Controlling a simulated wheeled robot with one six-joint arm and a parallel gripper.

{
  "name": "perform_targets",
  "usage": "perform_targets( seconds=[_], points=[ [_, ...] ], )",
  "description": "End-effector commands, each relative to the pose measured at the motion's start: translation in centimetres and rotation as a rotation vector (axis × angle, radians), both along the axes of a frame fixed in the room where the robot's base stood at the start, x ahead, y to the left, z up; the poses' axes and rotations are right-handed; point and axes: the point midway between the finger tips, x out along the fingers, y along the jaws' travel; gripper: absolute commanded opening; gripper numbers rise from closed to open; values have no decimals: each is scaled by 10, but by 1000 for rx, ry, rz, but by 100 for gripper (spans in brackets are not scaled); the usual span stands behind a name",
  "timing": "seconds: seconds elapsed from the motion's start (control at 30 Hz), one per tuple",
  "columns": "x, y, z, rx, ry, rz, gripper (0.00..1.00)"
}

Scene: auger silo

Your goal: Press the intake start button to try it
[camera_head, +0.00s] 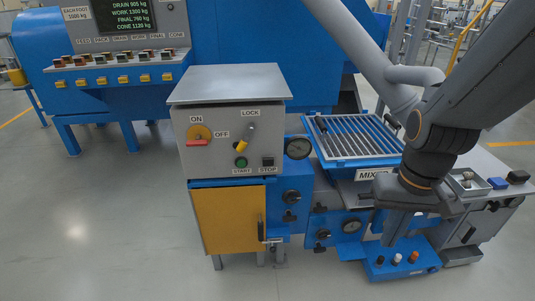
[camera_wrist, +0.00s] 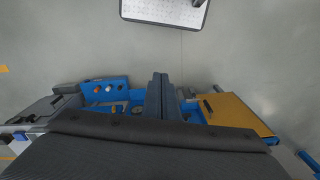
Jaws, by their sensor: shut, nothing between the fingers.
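A grey control box (camera_head: 225,115) stands left of my gripper in the head view. Its sloped front carries a green button (camera_head: 241,162) labelled START, a black button (camera_head: 267,162) labelled STOP, a red-handled ON/OFF switch (camera_head: 198,139) and a yellow LOCK lever (camera_head: 243,145). No label reading "intake" is legible. My gripper (camera_head: 391,238) is shut and empty, pointing down at the lower right, apart from the box. In the wrist view its fingers (camera_wrist: 160,78) are together. The START button is not visible in the wrist view.
A low blue box (camera_head: 425,262) with several knobs lies by my gripper; it also shows in the wrist view (camera_wrist: 119,83). A grate (camera_head: 355,138) is behind. A yellow door (camera_head: 228,220) is below the control box. Open floor lies in front and left.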

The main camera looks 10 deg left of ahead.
Motion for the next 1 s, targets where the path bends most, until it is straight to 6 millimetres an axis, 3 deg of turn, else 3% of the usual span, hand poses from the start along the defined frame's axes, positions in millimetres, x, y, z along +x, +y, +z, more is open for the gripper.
perform_targets(
  seconds=[0.37, 0.47, 0.57, 0.77, 0.9, 1.0],
  points=[
    [2, 1, -1, -1, -5, -4, 0],
    [17, 3, -4, -7, -38, -34, 0],
    [50, 11, -13, -8, -113, -101, 0],
    [140, 61, -38, 99, -333, -291, 0],
    [189, 119, -57, 276, -446, -422, 0],
    [211, 167, -70, 441, -480, -512, 0]
  ],
)
